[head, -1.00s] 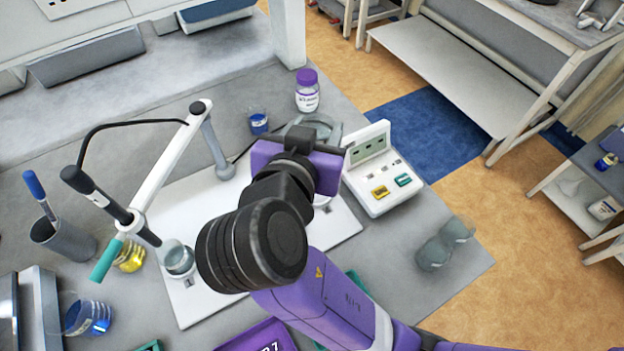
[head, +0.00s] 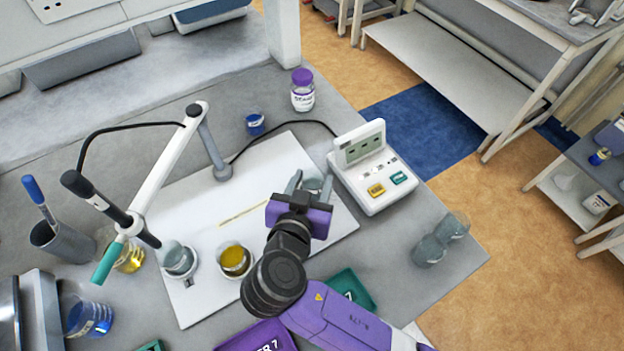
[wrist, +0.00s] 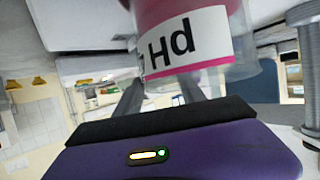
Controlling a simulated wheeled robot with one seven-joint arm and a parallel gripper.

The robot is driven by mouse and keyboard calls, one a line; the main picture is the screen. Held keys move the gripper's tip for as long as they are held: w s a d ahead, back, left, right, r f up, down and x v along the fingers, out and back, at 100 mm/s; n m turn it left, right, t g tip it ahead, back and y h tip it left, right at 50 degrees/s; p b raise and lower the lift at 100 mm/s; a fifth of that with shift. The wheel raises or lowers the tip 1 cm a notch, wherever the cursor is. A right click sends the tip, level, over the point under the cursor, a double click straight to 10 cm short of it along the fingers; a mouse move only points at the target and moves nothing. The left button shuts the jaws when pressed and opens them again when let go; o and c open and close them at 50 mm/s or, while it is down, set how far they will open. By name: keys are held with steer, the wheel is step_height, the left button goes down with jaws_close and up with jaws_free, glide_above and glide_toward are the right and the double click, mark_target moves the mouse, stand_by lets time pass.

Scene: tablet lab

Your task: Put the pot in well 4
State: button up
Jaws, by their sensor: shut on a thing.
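My gripper (head: 312,183) is over the right part of the white board (head: 285,155) in the head view, with its fingers pointing away from me. It is shut on a clear pot, small and greyish between the fingers there. On the board a grey pot (head: 178,258) and a pot with yellow contents (head: 235,260) stand in round holders. I cannot read any well numbers. My gripper hides the board beneath it, and I cannot tell the pot's height above it.
A white instrument (head: 372,170) stands close right of my gripper. A white jointed stand (head: 165,165) reaches over the board's left side. A purple-capped bottle (head: 302,92) and a small blue beaker (head: 255,124) stand behind. Glassware (head: 440,240) stands near the right edge.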

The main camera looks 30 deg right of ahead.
steer(key=shift+f, duration=0.1)
steer(key=shift+f, duration=0.1)
steer(key=o, duration=1.4)
steer(key=shift+r, duration=0.2)
steer(key=b+v, duration=0.2)
steer(key=v, duration=1)
